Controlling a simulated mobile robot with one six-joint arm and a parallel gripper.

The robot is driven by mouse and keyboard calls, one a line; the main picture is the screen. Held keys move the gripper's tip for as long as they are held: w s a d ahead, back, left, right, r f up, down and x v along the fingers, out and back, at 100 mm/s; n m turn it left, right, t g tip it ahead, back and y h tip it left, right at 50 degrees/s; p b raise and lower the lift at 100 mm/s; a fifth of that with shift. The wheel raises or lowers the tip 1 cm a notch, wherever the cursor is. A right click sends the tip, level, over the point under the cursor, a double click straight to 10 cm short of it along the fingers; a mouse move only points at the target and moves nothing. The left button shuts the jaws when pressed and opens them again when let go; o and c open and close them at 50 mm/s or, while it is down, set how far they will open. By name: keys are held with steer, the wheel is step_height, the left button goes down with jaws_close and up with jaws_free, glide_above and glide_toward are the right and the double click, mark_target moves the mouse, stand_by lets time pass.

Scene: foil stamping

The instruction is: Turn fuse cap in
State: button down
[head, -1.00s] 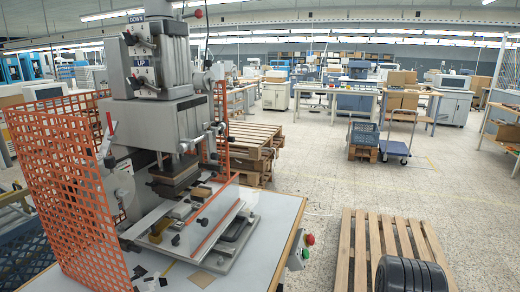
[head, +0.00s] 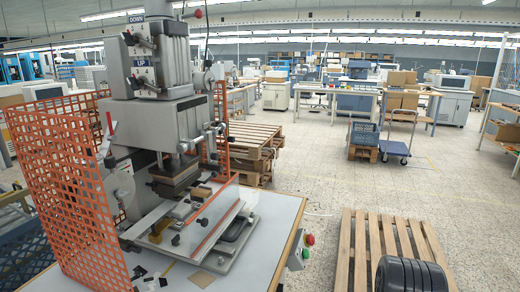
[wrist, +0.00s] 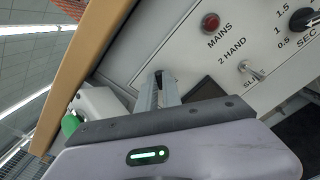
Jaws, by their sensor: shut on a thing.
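In the wrist view my gripper (wrist: 158,88) reaches toward a light grey control panel (wrist: 203,62). Its two metal fingers are close together and shut on a small part at the panel face. Only a dark sliver shows between the fingertips, so the fuse cap is mostly hidden, and I cannot see how far it is turned or seated. My gripper is not visible in the head view.
The panel has a red MAINS lamp (wrist: 210,22), a toggle switch (wrist: 251,70) and a black dial (wrist: 304,19). A green button (wrist: 71,124) sits close to the left. In the head view the stamping press (head: 160,115) stands on a table (head: 262,225) behind an orange mesh guard (head: 68,185).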

steer(key=shift+m+p, duration=0.45)
steer(key=shift+m, duration=0.65)
steer(key=shift+m+p, duration=0.35)
steer(key=shift+m, duration=0.75)
